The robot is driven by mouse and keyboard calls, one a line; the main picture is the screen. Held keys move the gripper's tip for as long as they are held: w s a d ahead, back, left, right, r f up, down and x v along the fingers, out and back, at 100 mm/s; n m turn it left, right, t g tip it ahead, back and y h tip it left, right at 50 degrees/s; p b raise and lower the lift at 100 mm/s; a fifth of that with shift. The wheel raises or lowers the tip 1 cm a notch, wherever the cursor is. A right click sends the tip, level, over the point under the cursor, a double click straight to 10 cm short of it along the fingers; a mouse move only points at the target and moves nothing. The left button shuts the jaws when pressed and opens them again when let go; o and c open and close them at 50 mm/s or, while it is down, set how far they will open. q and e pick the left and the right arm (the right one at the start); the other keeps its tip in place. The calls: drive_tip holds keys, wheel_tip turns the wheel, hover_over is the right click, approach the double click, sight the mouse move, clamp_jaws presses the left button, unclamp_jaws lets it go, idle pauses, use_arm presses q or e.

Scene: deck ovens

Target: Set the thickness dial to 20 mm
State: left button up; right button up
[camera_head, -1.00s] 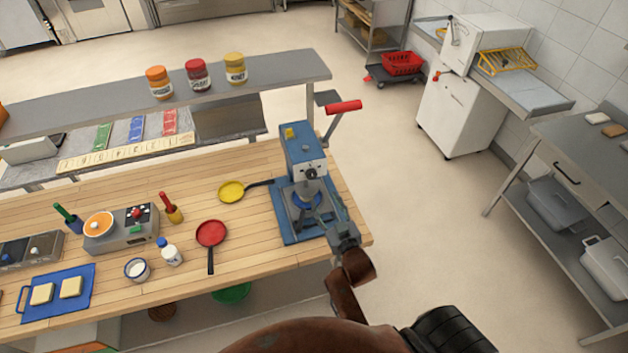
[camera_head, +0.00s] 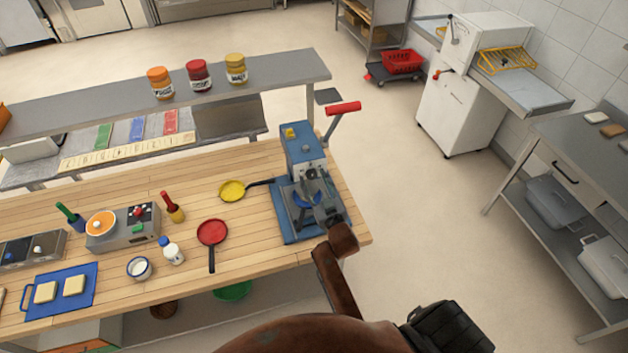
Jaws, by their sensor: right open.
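A blue press-like machine (camera_head: 301,142) with a red-handled lever (camera_head: 343,108) stands at the right end of the wooden counter. A small dark dial (camera_head: 311,172) is on its pale front face. Its marks are too small to read, and the gripper partly covers it. My right gripper (camera_head: 316,184) is open at the front of the machine, its fingers pointing up at the dial. I cannot tell whether they touch it. A round blue part (camera_head: 305,198) of the machine lies below, partly hidden behind the gripper. My left gripper is not in view.
A yellow pan (camera_head: 232,191) and a red pan (camera_head: 212,232) lie left of the machine. A grey shelf (camera_head: 285,70) with several jars runs behind it. The floor right of the counter is clear up to a steel table (camera_head: 570,150).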

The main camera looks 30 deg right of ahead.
drive_tip(key=c, duration=1.2)
drive_tip(key=shift+o, duration=0.2)
drive_tip(key=shift+n, duration=0.3)
drive_tip(key=shift+n+p, duration=0.45)
drive_tip(key=shift+n, duration=0.45)
drive_tip(key=n, duration=0.2)
drive_tip(key=shift+r+n+p, duration=0.1)
drive_tip(key=shift+n+p, duration=0.2)
drive_tip(key=shift+p, duration=0.05)
drive_tip(key=n, duration=0.3)
drive_tip(key=shift+n, duration=1.8)
